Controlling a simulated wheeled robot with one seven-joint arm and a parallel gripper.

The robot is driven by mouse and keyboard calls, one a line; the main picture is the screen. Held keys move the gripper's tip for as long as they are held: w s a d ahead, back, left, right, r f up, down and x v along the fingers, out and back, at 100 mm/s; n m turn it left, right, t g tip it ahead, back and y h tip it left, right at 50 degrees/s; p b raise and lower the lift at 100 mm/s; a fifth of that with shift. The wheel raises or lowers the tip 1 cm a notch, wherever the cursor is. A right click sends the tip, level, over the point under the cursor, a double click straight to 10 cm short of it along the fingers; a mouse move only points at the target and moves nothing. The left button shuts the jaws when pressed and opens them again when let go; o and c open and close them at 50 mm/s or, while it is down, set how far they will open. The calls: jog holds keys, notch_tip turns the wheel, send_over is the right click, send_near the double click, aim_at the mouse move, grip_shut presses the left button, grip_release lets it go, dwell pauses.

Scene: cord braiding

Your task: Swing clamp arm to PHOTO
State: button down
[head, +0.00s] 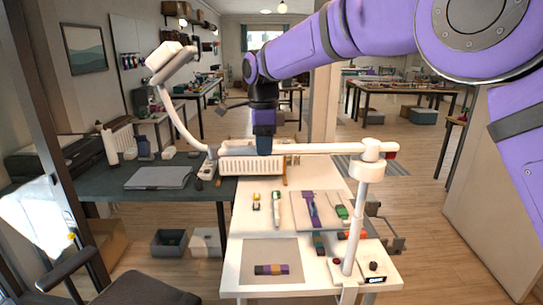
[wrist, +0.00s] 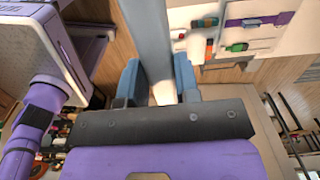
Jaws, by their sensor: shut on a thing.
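The white clamp arm (head: 325,148) reaches left from the top of an upright white post (head: 359,215) on the table's right side. My gripper (head: 264,146) comes down from above onto the arm, left of the post. In the wrist view its blue fingers (wrist: 158,82) stand either side of the pale arm (wrist: 150,30), shut on it. The post's base (head: 358,262) carries a red button and a dark knob. A small dark label (head: 376,279) is on its front, too small to read. I cannot make out a PHOTO mark.
A white lamp (head: 172,62) stands at left. A white basket (head: 251,164) sits behind the arm. A chair (head: 140,290) is at the front left.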

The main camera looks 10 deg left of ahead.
jog(key=w+a+m, duration=0.1)
jog(key=w+m, duration=0.2)
jog(key=w, duration=0.4)
jog(key=shift+w, duration=0.4)
jog(key=shift+a, duration=0.1)
jog(key=c, duration=0.8)
grip_release()
jog(key=shift+c, duration=0.2)
jog(key=shift+r, duration=0.1)
notch_tip(320, 180, up, 11)
